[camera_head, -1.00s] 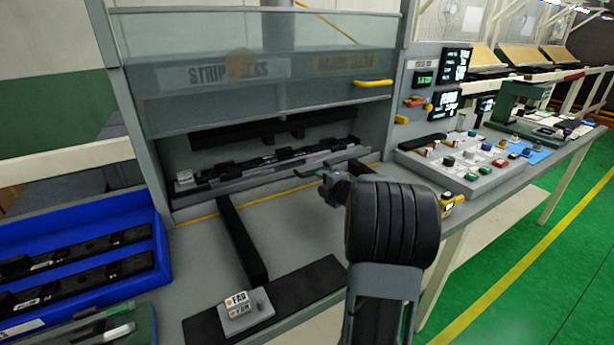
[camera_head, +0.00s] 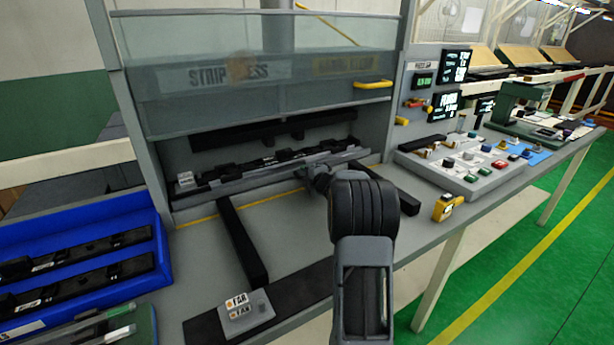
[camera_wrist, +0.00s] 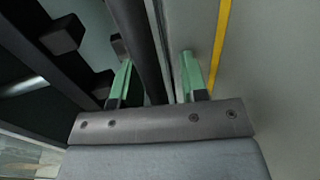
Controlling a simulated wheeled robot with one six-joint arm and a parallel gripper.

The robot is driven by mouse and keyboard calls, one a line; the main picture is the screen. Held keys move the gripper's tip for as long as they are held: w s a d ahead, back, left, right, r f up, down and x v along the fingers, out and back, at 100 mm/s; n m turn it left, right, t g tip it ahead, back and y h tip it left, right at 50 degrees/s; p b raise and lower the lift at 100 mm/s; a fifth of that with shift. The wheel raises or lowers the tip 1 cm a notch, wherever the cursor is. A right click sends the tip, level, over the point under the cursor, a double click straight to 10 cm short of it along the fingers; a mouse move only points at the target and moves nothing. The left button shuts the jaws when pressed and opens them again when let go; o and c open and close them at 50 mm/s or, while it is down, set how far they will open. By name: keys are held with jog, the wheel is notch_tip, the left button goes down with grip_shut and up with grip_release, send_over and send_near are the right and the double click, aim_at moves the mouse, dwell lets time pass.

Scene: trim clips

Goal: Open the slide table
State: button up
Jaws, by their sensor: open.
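The slide table (camera_head: 225,189) is a long grey tray carrying a row of black blocks inside the press, below its clear guard. My gripper (camera_head: 306,173) is at the front edge of the tray, toward its right end. In the wrist view my gripper (camera_wrist: 157,76) has its two green fingers apart. A long dark bar (camera_wrist: 135,40) with a grey edge runs between the fingers. I cannot tell whether either finger touches it.
The guard (camera_head: 260,75) with its yellow handle (camera_head: 373,85) hangs above the opening. Two dark rails (camera_head: 242,240) run forward across the bench. A label block (camera_head: 246,312) stands in front, a blue bin (camera_head: 85,245) at left, and a button panel (camera_head: 475,165) at right.

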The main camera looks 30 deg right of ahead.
jog(key=shift+c, duration=0.3)
grip_shut()
